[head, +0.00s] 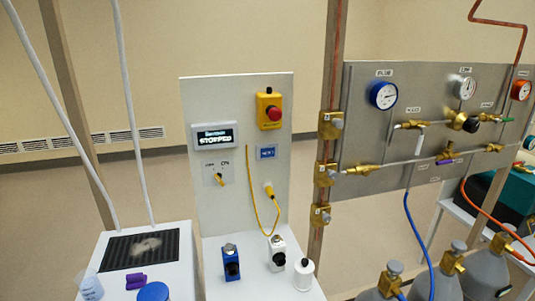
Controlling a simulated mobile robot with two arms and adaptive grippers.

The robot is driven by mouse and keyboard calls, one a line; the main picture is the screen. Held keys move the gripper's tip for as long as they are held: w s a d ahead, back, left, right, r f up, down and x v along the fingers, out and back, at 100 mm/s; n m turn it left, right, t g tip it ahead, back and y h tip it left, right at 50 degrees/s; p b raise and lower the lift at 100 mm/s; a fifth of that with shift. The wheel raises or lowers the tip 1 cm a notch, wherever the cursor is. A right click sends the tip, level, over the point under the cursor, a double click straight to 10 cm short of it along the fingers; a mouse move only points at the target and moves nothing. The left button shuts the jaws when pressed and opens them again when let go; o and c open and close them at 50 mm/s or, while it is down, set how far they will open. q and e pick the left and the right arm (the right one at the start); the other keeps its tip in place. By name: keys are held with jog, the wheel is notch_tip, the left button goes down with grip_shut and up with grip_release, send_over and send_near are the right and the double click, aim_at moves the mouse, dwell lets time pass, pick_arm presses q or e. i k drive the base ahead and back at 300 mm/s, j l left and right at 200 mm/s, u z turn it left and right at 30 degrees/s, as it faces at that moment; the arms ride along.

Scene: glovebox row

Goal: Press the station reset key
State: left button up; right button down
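A pale upright station panel (240,110) stands near the middle of the head view. A small blue key or plate (266,152) with lettering too small to read surely sits on its right half, below a red mushroom button (273,114) on a yellow box. A display (215,137) at the left of the panel reads "STOPPED". Below it is a selector switch (219,179) with a yellow handle, marked "ON" on one side. A yellow plug (269,190) with a hanging yellow cord is below the blue key. Neither gripper is in view.
On the white shelf below stand a blue device (231,262), a white device (277,254) and a white bottle (303,275). A gas panel (370,130) with gauges, valves and hoses is at right, above grey cylinders (440,285). A black grille (142,248) is at left.

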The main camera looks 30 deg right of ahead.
aim_at(265, 152)
jog(key=l+u, duration=0.3)
jog(key=u, duration=0.15)
jog(key=l+u, duration=0.3)
jog(key=u, duration=0.15)
jog(key=k+l, duration=0.1)
jog(key=l, duration=0.3)
jog(key=k+l+u, duration=0.15)
jog(key=l, duration=0.25)
jog(key=k+l, duration=0.15)
jog(key=l, duration=0.25)
jog(key=k+l+u, duration=0.15)
jog(key=l, duration=0.25)
